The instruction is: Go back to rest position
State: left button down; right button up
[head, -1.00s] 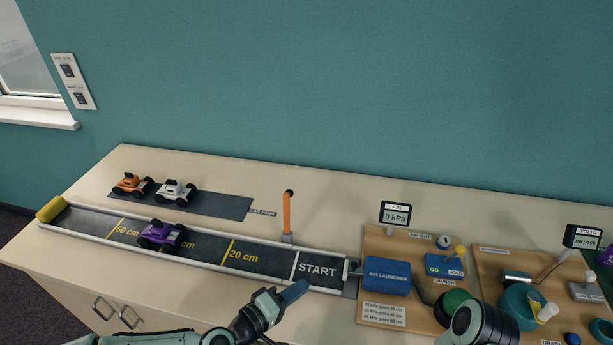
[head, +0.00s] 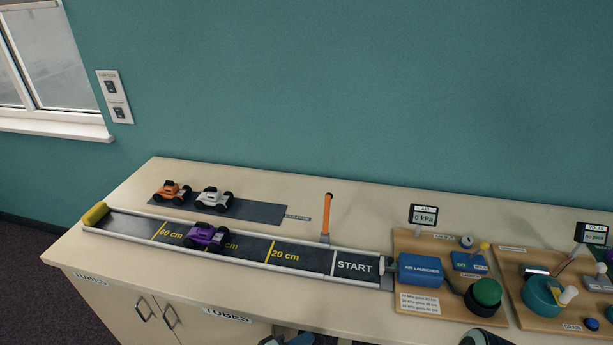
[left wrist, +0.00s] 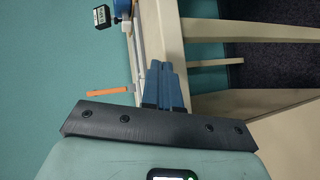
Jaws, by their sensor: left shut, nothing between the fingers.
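My left gripper (head: 288,339) shows at the bottom edge of the head view, in front of the table's front edge and mostly cut off. In the left wrist view its blue fingers (left wrist: 164,84) are together with nothing between them. A rounded dark part of my right arm shows at the bottom edge of the head view; the right gripper's fingers are not visible. The purple car (head: 206,235) stands on the track (head: 310,258) between the 60 cm and 20 cm lines.
The orange car (head: 171,191) and white car (head: 214,198) stand on the grey car park strip (head: 262,212). An orange post (head: 326,215) stands behind the track.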

pick_arm(q)
jog(key=s+f+m+g+y, duration=0.1)
jog(key=s+f+g+y, duration=0.15)
jog(key=s+f, duration=0.45)
jog(key=s+f+g+y, duration=0.1)
jog(key=s+f+g, duration=0.25)
jog(key=f, duration=0.65)
jog(key=s+a+f+m+g+y, duration=0.1)
jog(key=s+a+f+g+y, duration=0.3)
jog(key=s+a+f, duration=0.6)
jog(key=s, duration=0.3)
jog(key=shift+a+f+m, duration=0.3)
jog(key=shift+a+f, duration=0.05)
jog(key=shift+a, duration=0.05)
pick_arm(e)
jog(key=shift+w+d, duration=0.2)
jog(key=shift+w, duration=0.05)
